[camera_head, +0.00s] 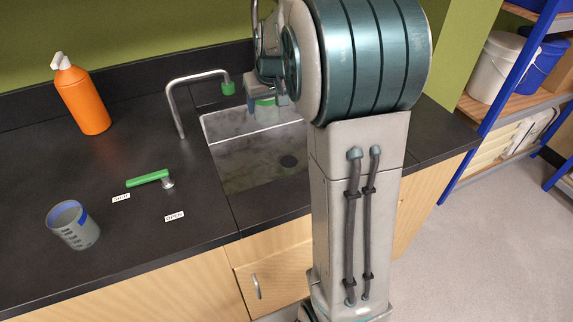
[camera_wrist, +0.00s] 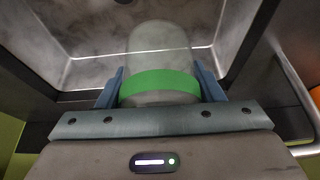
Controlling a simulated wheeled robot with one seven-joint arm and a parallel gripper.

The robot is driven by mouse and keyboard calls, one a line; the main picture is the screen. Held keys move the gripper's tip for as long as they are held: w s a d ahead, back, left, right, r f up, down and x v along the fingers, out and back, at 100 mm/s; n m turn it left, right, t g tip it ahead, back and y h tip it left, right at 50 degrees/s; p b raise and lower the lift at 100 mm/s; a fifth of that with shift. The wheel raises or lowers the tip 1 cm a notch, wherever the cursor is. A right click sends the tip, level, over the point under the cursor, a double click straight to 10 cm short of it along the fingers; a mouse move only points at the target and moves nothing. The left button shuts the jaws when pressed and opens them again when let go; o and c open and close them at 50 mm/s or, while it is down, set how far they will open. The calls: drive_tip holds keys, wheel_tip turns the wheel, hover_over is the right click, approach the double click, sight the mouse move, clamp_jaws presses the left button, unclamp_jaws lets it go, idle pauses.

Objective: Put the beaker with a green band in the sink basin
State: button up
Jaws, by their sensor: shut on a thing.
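The beaker with a green band (camera_wrist: 160,86) is clear and sits between the two fingers of my gripper (camera_wrist: 161,88) in the wrist view. My gripper is shut on it at the band. In the head view the green-banded beaker (camera_head: 265,109) shows small beside my arm, at the back of the sink basin (camera_head: 240,177). The basin's pale grey floor and walls also show beyond the beaker in the wrist view (camera_wrist: 87,38). My arm hides the basin's right part in the head view. I cannot tell the beaker's height above the basin floor.
A faucet (camera_head: 180,106) with a green tip arches at the basin's left. A blue-banded beaker (camera_head: 73,226) and an orange bottle (camera_head: 82,98) stand at the left. A shelf with buckets stands right.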

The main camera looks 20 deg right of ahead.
wheel_tip(320, 180, down, 11)
drive_tip(key=b, duration=0.7)
drive_tip(key=w+a+f, duration=0.2)
drive_tip(key=w, duration=0.1)
drive_tip(key=w+a+f, duration=0.2)
drive_tip(key=w, duration=0.1)
drive_tip(key=w+a+f, duration=0.3)
drive_tip(key=shift+w+a+f, duration=0.2)
drive_tip(key=shift+f, duration=1.9)
drive_tip(key=shift+f, duration=0.25)
drive_tip(key=o, duration=1.1)
drive_tip(key=shift+r, duration=0.1)
drive_tip(key=shift+c, duration=0.2)
drive_tip(key=shift+r, duration=0.1)
